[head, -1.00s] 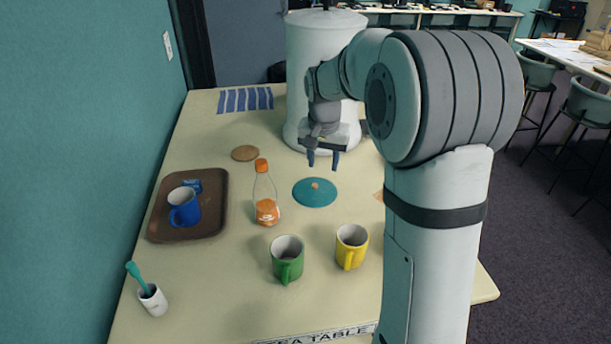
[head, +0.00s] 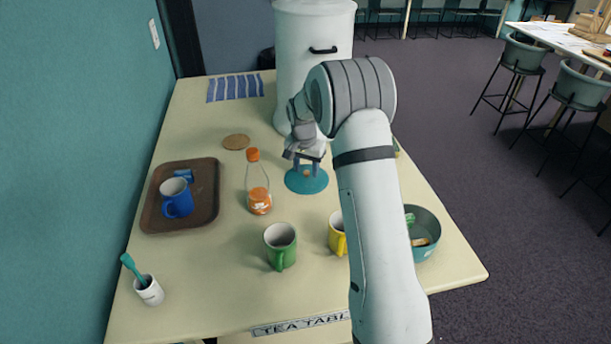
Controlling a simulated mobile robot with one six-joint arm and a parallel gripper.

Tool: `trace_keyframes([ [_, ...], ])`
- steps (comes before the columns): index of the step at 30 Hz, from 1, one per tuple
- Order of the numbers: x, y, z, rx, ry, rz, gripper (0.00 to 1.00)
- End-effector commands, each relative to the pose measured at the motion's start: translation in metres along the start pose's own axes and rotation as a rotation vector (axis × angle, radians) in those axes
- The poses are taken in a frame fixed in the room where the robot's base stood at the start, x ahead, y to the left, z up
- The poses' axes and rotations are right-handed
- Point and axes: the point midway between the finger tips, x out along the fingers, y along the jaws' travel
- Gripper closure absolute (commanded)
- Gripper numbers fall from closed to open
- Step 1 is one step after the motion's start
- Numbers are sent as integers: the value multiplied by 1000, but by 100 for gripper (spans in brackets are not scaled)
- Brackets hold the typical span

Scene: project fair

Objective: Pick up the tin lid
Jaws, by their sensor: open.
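The tin lid (head: 306,184) is a teal disc with a small tan knob (head: 306,173) at its middle. It lies flat on the table, right of the orange-capped bottle. My gripper (head: 305,171) is right over the lid, pointing down, with its blue-grey fingers apart on either side of the knob. The fingertips are at or just above the lid; I cannot tell if they touch it. My gripper hides part of the lid's far edge.
A bottle (head: 259,185) stands close left of the lid. A green mug (head: 281,246) and a yellow mug (head: 337,232) stand in front. A white urn (head: 305,60) is behind. A brown tray (head: 207,207) with a blue mug (head: 177,199) is left; a teal bowl (head: 428,230) is right.

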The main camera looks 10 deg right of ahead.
Motion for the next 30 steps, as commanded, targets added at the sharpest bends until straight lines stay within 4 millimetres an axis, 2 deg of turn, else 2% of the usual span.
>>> trace_keyframes([
  [3, 7, 0, 0, 0, 0, 0, 57],
  [9, 8, 0, 0, 0, 1, -1, 57],
  [25, 8, -1, 1, -1, 1, -1, 100],
  [30, 8, -1, 1, -2, 1, -1, 100],
])
